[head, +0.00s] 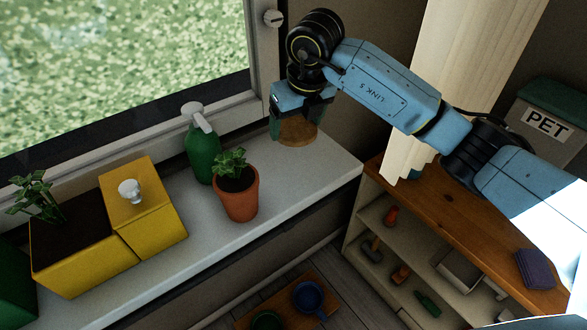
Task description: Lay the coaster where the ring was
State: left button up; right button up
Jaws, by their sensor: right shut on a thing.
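The coaster (298,134) is a round brown disc at the right end of the pale window sill (318,165). My right gripper (297,120) is over it, pointing down, and is shut on it. The fingers hide part of the disc. It looks close to level and low over the sill; I cannot tell whether it touches. No ring or ring mark can be made out on the sill; the coaster may cover that spot. My left gripper is not in view.
On the sill stand a terracotta pot (238,200) with a plant, a green spray bottle (202,155), and a yellow planter (85,250) with a yellow box (145,208). A wooden shelf unit (455,220) stands at right, below a pale curtain (465,60).

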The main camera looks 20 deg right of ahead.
aim_at(303, 137)
jog(key=f, duration=0.5)
jog(key=shift+s+f, duration=0.2)
jog(key=shift+s, duration=0.05)
jog(key=shift+s+x, duration=0.2)
jog(key=shift+x, duration=0.85)
jog(key=shift+s+x, duration=0.25)
jog(key=shift+x, duration=0.75)
jog(key=shift+d+f, duration=0.1)
jog(key=shift+f, duration=0.05)
jog(key=shift+f, duration=0.15)
jog(key=o, duration=0.9)
jog(key=v, duration=1.2)
jog(key=shift+d+p, duration=0.1)
jog(key=shift+p, duration=0.2)
